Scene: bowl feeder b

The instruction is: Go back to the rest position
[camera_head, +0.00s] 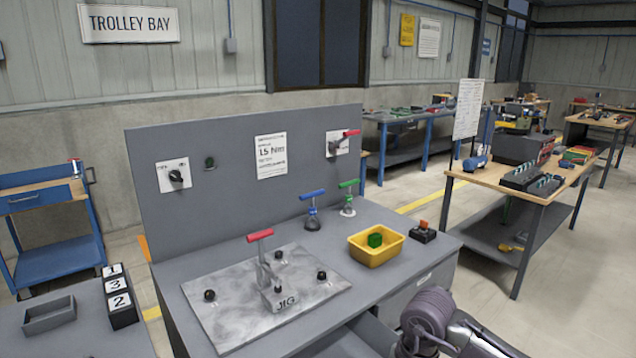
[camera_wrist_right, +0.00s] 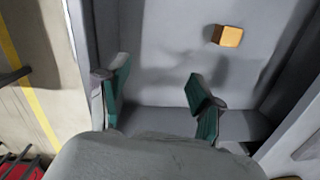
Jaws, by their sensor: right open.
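My right gripper (camera_wrist_right: 158,92) is open and empty in the right wrist view, with its two green-padded fingers apart. It hangs over the grey interior of an open drawer (camera_wrist_right: 160,60). An orange block (camera_wrist_right: 227,36) lies on the drawer floor, apart from the fingers. In the head view my right arm comes in at the bottom right, in front of the bench, and its fingers are out of frame. The open drawer also shows at the bottom of the head view (camera_head: 362,337). My left gripper is not in view.
The grey bench carries a metal jig plate (camera_head: 225,325) with a red T-handle (camera_head: 260,235), blue (camera_head: 312,195) and green (camera_head: 348,185) T-handle tools, a yellow bin (camera_head: 377,262) holding a green block (camera_head: 375,240), and a button box (camera_head: 423,232). A wooden-topped table (camera_head: 540,190) stands right.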

